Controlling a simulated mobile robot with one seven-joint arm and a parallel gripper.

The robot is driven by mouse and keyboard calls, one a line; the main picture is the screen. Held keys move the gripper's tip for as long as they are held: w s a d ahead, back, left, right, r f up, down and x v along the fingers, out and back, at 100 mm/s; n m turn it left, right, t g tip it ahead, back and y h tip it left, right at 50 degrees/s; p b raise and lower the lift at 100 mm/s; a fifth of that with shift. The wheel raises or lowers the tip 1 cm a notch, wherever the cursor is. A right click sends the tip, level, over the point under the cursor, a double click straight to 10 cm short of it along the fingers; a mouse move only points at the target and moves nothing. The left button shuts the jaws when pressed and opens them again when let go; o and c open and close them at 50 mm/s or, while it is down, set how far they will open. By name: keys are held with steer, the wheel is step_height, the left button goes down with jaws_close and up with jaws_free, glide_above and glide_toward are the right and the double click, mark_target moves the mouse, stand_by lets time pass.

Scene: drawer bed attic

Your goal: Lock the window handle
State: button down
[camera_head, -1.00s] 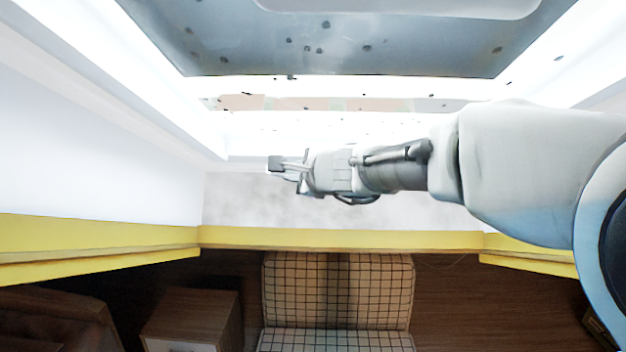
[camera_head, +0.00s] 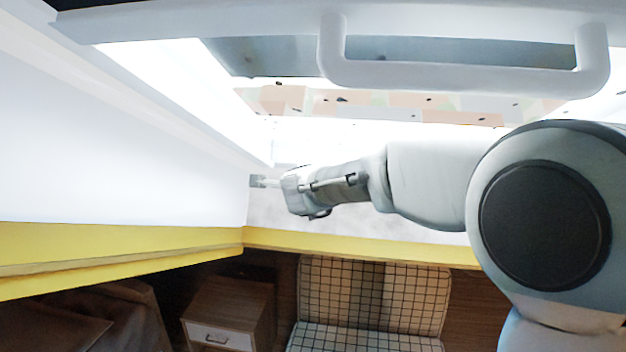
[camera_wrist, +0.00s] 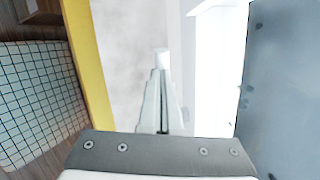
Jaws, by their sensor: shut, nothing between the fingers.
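A white U-shaped handle (camera_head: 465,78) sits on the window's pale frame bar (camera_head: 200,25) at the top of the head view. The speckled grey-blue window pane (camera_head: 430,50) shows behind and through the handle. My gripper (camera_head: 257,181) is well below and left of the handle, pointing left, near the white side wall. Its fingers are together and empty, apart from the handle. In the wrist view the shut fingers (camera_wrist: 161,62) point at a pale wall, with a grey-blue speckled panel (camera_wrist: 285,80) at right. No handle shows in the wrist view.
A yellow ledge (camera_head: 350,245) runs below my arm. Under it are a checked cushioned seat (camera_head: 375,300) and a wooden drawer cabinet (camera_head: 232,305). A white sloping wall (camera_head: 110,150) closes off the left side. A bright opening lies below the pane.

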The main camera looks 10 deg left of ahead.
steer(key=shift+w+a+f+p, duration=0.2)
steer(key=shift+w+a+f, duration=0.25)
steer(key=shift+w, duration=0.15)
steer(key=shift+w+a+f+p, duration=0.2)
steer(key=shift+w+a+f, duration=0.2)
steer(key=shift+w, duration=0.2)
steer(key=shift+f, duration=0.1)
steer(key=shift+s, duration=0.1)
